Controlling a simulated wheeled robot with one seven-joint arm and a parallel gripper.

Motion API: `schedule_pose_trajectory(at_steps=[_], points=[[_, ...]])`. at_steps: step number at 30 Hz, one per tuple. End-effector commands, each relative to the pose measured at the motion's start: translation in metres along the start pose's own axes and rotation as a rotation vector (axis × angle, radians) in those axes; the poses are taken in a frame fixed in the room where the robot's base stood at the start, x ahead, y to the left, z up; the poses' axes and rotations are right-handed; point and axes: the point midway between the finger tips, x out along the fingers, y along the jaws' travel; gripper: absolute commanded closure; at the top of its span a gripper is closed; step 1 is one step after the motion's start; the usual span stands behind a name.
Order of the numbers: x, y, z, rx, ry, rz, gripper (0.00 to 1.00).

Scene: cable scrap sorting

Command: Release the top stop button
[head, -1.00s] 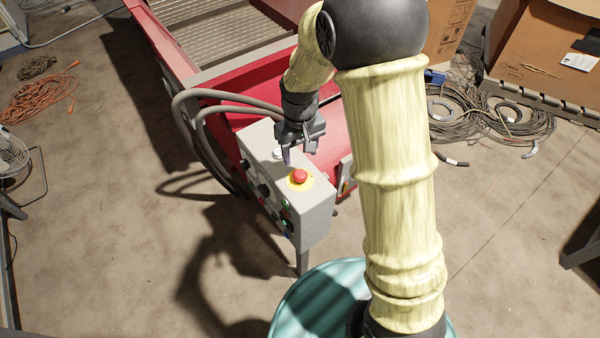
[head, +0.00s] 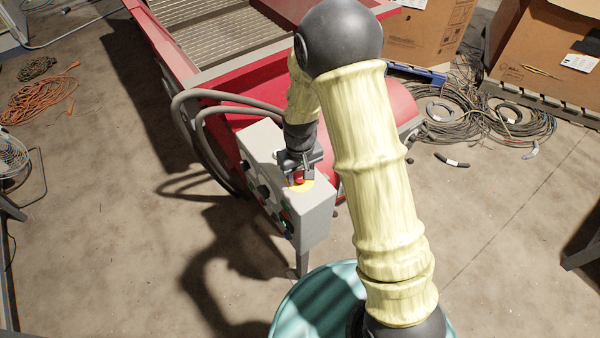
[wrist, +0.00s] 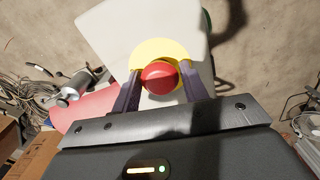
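The top stop button is a red mushroom head (head: 298,177) on a yellow disc (head: 305,187), on the top face of a grey control box (head: 316,212). My gripper (head: 297,180) is right over it in the head view and hides part of it. In the wrist view the red button (wrist: 159,77) sits between the two purple fingers of my gripper (wrist: 158,84), with the yellow disc (wrist: 160,50) behind. The fingers are apart, one on each side of the button. A small gap seems to show beside it; contact is not clear.
The red machine (head: 375,112) stands behind the box. A teal drum (head: 315,300) stands in front. Cable coils (head: 455,108) lie on the floor at right, and an orange cable (head: 40,97) at left.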

Motion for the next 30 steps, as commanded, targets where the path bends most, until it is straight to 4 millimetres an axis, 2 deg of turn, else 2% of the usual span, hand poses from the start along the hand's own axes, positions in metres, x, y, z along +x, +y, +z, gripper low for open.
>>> schedule_pose_trajectory(at_steps=[1, 6, 16, 26, 27, 29, 30], points=[[0.000, 0.000, 0.000, 0.000, 0.000, 0.000, 0.67], [0.000, 0.000, 0.000, 0.000, 0.000, 0.000, 1.00], [-0.017, 0.000, -0.001, 0.001, 0.000, -0.001, 1.00], [-0.018, 0.000, -0.002, -0.001, 0.004, 0.000, 1.00], [-0.018, 0.000, -0.002, -0.001, 0.004, 0.000, 0.54], [-0.018, 0.000, -0.002, -0.001, 0.004, 0.000, 0.43], [-0.018, 0.000, -0.002, -0.001, 0.003, 0.000, 0.43]])
